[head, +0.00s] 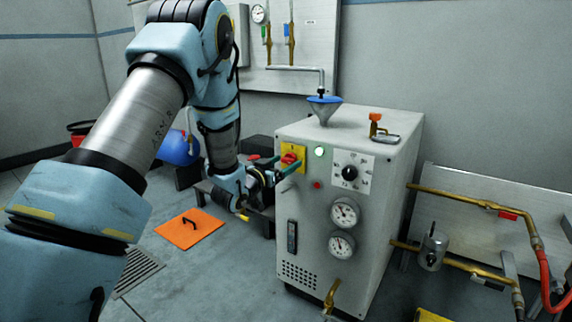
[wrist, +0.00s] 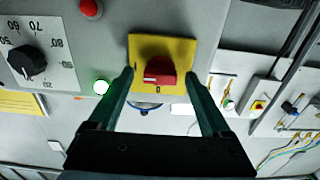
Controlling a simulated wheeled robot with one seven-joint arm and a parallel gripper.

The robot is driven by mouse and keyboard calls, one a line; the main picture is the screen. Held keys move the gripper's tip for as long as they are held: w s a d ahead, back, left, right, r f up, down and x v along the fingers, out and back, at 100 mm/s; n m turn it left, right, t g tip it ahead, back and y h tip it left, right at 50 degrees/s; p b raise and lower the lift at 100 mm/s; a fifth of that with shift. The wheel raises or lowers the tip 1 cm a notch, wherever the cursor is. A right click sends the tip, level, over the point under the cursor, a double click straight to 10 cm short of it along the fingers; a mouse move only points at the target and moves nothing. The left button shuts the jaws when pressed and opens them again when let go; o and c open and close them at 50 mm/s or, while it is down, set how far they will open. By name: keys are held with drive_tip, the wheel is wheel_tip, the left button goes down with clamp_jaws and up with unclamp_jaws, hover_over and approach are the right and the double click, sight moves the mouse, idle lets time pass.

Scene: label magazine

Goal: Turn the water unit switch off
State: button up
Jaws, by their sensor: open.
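The water unit (head: 385,165) is a grey cabinet standing right of my arm. Its switch is a red rotary handle (head: 289,158) on a yellow plate (head: 300,153) at the upper left of the front panel. In the wrist view the red handle (wrist: 160,71) sits on the yellow plate (wrist: 160,45), with a small mark beside it. My gripper (head: 277,165) is open, with its green fingers in front of the plate. In the wrist view the fingers (wrist: 160,76) stand on either side of the handle, with gaps to it. I cannot tell how far they are from the panel.
A lit green lamp (head: 319,152), a black dial (head: 350,173) and two gauges (head: 344,212) are on the same panel. A blue funnel (head: 324,100) and an orange-handled valve (head: 375,118) are on top. Brass pipes (head: 470,200) run at right. An orange floor plate (head: 188,230) lies at left.

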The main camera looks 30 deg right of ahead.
drive_tip(key=shift+w+d, duration=0.3)
drive_tip(key=shift+d, duration=0.2)
clamp_jaws()
idle(0.4)
